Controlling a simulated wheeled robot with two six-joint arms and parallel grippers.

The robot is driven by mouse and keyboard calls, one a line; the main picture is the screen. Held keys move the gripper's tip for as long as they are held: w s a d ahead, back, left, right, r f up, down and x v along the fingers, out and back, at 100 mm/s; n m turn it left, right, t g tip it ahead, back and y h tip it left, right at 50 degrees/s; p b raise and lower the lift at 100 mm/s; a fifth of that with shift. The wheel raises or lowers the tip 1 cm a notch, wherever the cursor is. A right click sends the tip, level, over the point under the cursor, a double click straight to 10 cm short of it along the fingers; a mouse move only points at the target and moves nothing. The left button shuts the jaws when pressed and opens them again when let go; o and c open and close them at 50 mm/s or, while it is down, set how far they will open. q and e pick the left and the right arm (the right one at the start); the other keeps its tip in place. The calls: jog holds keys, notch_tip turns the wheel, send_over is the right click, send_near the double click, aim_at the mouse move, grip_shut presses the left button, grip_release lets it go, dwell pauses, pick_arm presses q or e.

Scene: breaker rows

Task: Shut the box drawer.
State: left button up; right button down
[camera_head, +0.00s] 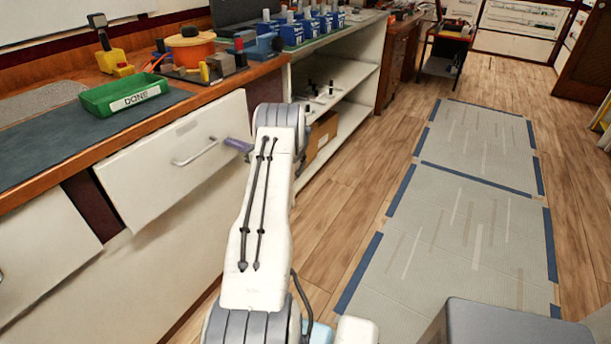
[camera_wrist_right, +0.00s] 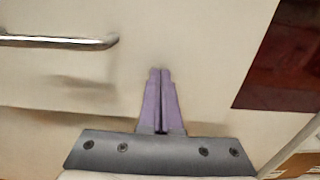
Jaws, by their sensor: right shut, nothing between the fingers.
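The white drawer front (camera_head: 160,178) with a metal bar handle (camera_head: 195,152) is below the wooden counter. It seems to stand slightly out from the cabinet, but I cannot tell how far. My right gripper (camera_head: 238,145) is at the right end of this front, right of the handle. In the right wrist view, its purple fingers (camera_wrist_right: 161,72) are pressed together and empty, pointing at the plain white front (camera_wrist_right: 210,60), with the handle (camera_wrist_right: 60,41) to the left. Whether the tips touch the front is unclear. My left gripper is not in view.
A green tray (camera_head: 124,92) labelled DONE rests on the counter (camera_head: 180,105). Blue breaker blocks (camera_head: 291,34) stand farther along. An open shelf unit (camera_head: 345,75) is right of the drawer. A taped grey mat (camera_head: 460,230) covers clear floor at right.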

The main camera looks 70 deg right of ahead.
jog(key=shift+b+x, duration=0.45)
jog(key=shift+x, duration=1.1)
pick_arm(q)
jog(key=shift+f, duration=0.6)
pick_arm(e)
jog(key=shift+w+r, duration=0.1)
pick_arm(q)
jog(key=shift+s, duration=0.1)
pick_arm(e)
jog(key=shift+w+r, duration=0.15)
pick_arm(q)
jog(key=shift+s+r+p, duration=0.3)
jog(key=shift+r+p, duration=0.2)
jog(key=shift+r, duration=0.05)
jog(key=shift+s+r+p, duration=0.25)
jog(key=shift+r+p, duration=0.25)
pick_arm(e)
jog(key=v, duration=1.4)
jog(key=shift+s+f, duration=0.25)
jog(key=shift+s, duration=0.15)
